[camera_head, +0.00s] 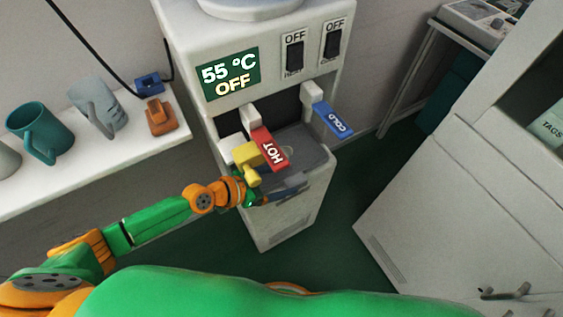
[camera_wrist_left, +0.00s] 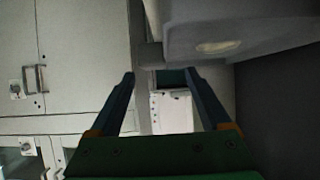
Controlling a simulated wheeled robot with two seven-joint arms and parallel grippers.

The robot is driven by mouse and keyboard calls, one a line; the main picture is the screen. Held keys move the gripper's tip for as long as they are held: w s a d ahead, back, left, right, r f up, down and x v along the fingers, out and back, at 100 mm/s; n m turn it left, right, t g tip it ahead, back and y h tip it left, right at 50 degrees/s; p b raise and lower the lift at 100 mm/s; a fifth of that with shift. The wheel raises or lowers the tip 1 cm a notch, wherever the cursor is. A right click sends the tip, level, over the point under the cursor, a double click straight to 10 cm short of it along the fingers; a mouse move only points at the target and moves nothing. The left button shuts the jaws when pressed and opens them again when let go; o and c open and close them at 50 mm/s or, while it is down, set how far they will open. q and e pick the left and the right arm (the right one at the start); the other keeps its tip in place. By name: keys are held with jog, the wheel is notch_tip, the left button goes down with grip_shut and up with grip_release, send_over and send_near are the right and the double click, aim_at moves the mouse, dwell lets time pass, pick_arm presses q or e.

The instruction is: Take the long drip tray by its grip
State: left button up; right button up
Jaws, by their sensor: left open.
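The grey drip tray (camera_head: 308,152) sits in the water dispenser's bay, below the red HOT lever (camera_head: 271,150) and the blue COLD lever (camera_head: 333,119). My left gripper (camera_head: 286,191) is at the dispenser's front, just below the tray's front edge. Its blue fingers are apart in the left wrist view (camera_wrist_left: 160,77), with nothing clearly between them. A grey body with a pale oval fills the upper right of that view; I cannot tell whether it is the tray. The tray's grip is not clearly visible. My right gripper is out of view.
The dispenser (camera_head: 284,215) stands on a green floor; its display reads 55 °C OFF. A yellow lever piece (camera_head: 249,156) is close above my left wrist. A white shelf (camera_head: 84,164) with mugs is at left. A pale cabinet (camera_head: 450,200) is at right.

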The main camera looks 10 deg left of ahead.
aim_at(295, 179)
pick_arm(q)
jog(key=x, duration=0.5)
jog(key=shift+s+d, duration=0.25)
jog(key=shift+s, duration=0.1)
grip_shut()
